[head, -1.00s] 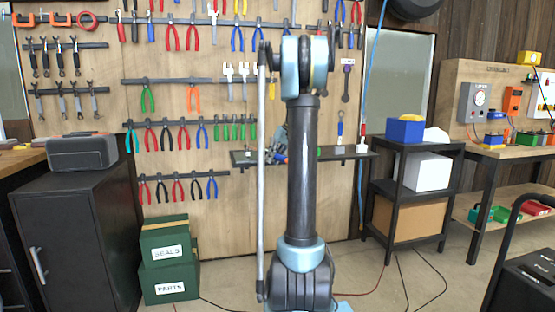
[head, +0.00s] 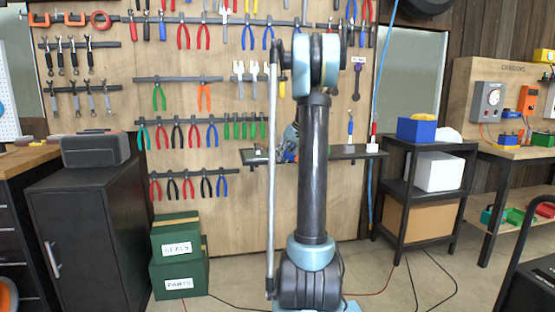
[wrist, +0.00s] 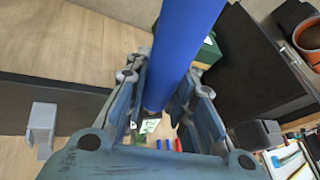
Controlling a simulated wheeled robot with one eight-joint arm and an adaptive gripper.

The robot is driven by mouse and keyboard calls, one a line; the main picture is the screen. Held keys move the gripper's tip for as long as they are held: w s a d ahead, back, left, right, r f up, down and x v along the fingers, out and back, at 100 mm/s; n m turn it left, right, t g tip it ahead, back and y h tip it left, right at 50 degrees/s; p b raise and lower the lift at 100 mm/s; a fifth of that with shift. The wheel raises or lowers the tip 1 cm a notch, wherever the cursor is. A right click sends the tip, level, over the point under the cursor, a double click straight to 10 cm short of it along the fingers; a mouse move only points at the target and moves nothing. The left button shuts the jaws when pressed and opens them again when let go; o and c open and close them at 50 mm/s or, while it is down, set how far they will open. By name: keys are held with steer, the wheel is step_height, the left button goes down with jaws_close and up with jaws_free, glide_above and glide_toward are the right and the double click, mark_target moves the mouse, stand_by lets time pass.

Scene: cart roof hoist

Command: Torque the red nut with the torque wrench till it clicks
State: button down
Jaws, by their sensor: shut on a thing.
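My gripper (wrist: 165,95) is shut on a thick blue cylinder, which looks like a tool handle (wrist: 182,50), in the wrist view. The handle runs up out of the top of the picture, so its head is hidden and I cannot tell for sure that it is the torque wrench. In the head view my gripper is mostly hidden behind my arm, in front of the wall shelf. A blue-handled tool (head: 350,127) and a red-handled tool (head: 373,134) stand in holders at the shelf's right. I see no red nut.
The dark wall shelf (head: 340,153) is close to my gripper; an empty grey holder (wrist: 42,124) shows in the wrist view. A black cabinet (head: 95,235), green boxes (head: 180,277) and a black rack (head: 408,215) stand around. Some floor between them is clear, with cables.

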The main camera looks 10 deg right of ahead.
steer(key=shift+w+d+n, duration=0.35)
steer(key=shift+d+n, duration=0.05)
steer(key=shift+d, duration=0.35)
